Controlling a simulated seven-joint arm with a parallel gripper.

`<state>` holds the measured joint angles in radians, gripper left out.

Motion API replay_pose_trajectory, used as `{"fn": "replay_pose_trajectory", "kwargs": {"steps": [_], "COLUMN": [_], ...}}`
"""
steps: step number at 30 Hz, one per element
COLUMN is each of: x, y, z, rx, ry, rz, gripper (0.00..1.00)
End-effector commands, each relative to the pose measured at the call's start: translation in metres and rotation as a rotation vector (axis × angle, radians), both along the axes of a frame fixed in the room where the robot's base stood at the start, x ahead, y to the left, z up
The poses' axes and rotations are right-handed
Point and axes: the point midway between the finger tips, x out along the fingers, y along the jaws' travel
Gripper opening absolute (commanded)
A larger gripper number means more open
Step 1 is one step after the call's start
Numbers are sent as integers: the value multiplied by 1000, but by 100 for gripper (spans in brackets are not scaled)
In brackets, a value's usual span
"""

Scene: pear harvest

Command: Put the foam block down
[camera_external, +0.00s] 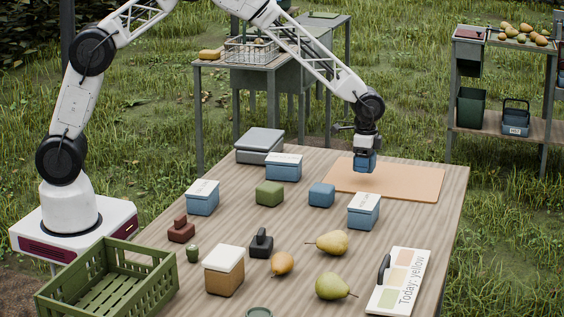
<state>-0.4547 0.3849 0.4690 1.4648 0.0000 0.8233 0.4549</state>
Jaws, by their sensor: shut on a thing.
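My gripper (366,151) points down and is shut on a small blue block (365,164), which I take to be the foam block. The block hangs over the left part of a flat orange-tan mat (415,182) at the back right of the table. A shadow lies on the mat below it, and there seems to be a small gap between block and mat. The fingertips are small here and partly hidden. A similar blue block (322,195) and a green block (269,194) stand on the table in front.
Blue boxes with white lids (363,211) (283,167) (202,197) and a grey box (260,146) stand around. Pears (333,243), dark stamp-like things (261,243), a tan box (224,271), a sign (400,282) and a green crate (107,285) are nearer. The mat's right side is clear.

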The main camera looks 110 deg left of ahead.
Motion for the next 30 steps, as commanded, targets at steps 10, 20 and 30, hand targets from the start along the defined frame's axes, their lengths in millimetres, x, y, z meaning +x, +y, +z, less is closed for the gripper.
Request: {"fn": "replay_pose_trajectory", "kwargs": {"steps": [10, 20, 30], "x": [28, 29, 28], "y": [13, 14, 13], "z": [-3, -3, -26], "rx": [0, 0, -1], "ry": [-1, 0, 1], "rz": [0, 0, 0], "gripper": [43, 43, 43]}}
